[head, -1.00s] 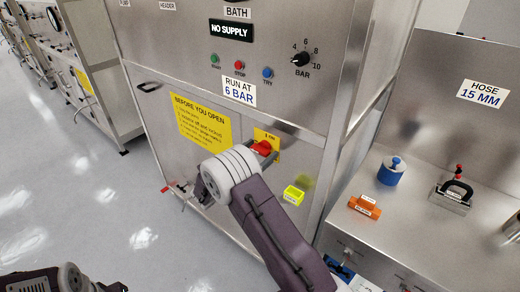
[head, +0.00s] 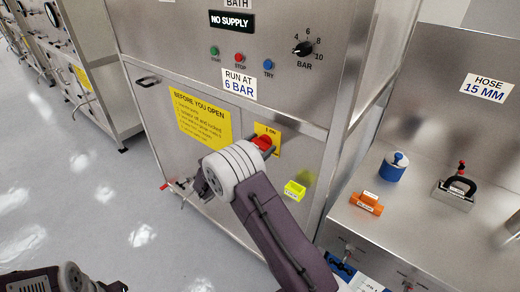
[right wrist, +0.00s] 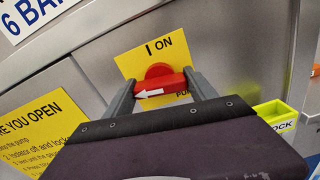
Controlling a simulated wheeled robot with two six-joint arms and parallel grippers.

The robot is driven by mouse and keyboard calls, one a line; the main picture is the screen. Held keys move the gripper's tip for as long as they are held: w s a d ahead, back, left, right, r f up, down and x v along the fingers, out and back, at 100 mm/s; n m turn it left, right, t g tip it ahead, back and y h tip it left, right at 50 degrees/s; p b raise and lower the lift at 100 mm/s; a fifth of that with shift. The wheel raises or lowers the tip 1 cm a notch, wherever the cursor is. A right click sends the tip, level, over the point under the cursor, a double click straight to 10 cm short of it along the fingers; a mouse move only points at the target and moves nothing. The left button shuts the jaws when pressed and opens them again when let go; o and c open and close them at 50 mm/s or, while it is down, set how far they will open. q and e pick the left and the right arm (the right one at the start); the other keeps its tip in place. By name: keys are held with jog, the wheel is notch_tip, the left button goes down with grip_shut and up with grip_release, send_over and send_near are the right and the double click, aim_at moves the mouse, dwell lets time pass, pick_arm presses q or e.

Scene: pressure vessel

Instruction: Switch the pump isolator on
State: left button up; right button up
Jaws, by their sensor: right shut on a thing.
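The pump isolator is a red rotary handle (head: 263,142) on a yellow plate (head: 275,133) on the front of the steel cabinet. In the right wrist view the handle (right wrist: 158,88) lies crosswise below the "I ON" marking, and its white arrow points left, not up at that marking. My right gripper (right wrist: 161,92) has one finger at each end of the handle and is shut on it. In the head view my right gripper (head: 265,147) is partly hidden by my wrist. Only part of my left arm shows at the bottom left; its gripper is out of frame.
A yellow lock box (head: 294,191) is right of the isolator. Above are a "NO SUPPLY" display (head: 231,21), push buttons and a BAR dial (head: 303,49). A steel bench on the right holds a blue-topped piece (head: 393,167), an orange block (head: 367,203) and a clamp (head: 458,187).

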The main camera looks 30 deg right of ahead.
jog(key=m+b, duration=0.4)
jog(key=b, duration=0.3)
jog(key=m+b, duration=0.5)
jog(key=b, duration=0.2)
jog(key=f+m+b, duration=0.1)
jog(key=m+b, duration=0.4)
jog(key=b, duration=0.2)
jog(key=shift+s, duration=0.1)
jog(key=shift+r+m+b, duration=0.3)
jog(key=shift+m+b, duration=0.8)
jog(key=shift+b, duration=0.45)
jog(key=o, duration=1.4)
jog(key=shift+c, duration=0.2)
jog(key=shift+r, duration=0.1)
jog(key=v, duration=0.9)
jog(key=shift+p, duration=0.4)
